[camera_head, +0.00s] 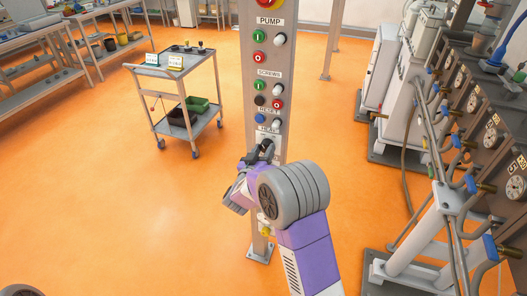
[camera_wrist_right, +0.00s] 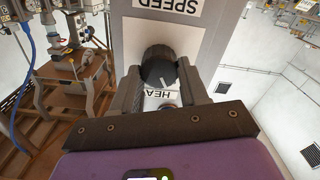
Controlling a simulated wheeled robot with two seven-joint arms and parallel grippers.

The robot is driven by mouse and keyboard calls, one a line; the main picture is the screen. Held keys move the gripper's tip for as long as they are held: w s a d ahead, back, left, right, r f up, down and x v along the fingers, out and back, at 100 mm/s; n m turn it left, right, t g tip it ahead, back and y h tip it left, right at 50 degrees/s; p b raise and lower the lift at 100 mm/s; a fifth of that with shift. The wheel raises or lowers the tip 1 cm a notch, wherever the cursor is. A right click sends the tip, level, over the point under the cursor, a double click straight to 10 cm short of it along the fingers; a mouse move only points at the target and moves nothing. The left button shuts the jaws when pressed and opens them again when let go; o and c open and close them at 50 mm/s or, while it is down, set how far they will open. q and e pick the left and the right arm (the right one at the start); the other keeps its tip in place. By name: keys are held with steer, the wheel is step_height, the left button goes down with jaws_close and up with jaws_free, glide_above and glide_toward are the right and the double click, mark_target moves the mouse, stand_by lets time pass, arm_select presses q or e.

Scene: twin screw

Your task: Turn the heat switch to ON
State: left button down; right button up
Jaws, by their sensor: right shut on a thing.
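The heat switch is a black round knob (camera_wrist_right: 158,62) with a short white mark, between the HEAT label (camera_wrist_right: 160,94) and the SPEED label (camera_wrist_right: 168,8), both upside down in the right wrist view. My right gripper (camera_wrist_right: 160,74) is shut on this knob, one finger on each side. In the head view my right gripper (camera_head: 262,153) is at the grey control post (camera_head: 257,50), just below the HEAT label (camera_head: 267,129), and largely hides the knob. I cannot tell which setting the white mark points to. My left gripper is not in view.
Other post controls sit above: a white knob (camera_head: 279,39), green button (camera_head: 258,37), red button (camera_head: 278,104) and blue button (camera_head: 260,119). A grey cart (camera_head: 160,72) stands behind at left. Grey machinery with hoses (camera_head: 450,150) lines the right. Orange floor (camera_head: 130,220) is clear at left.

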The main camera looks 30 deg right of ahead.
steer(key=m+b, duration=0.4)
steer(key=m, duration=0.2)
steer(key=shift+f+b, duration=0.15)
steer(key=shift+b, duration=0.2)
steer(key=m+b, duration=0.3)
steer(key=m, duration=0.1)
steer(key=shift+s, duration=0.1)
steer(key=shift+m+b, duration=0.85)
steer(key=shift+m, duration=0.15)
steer(key=o, duration=1.1)
steer(key=shift+c, duration=0.2)
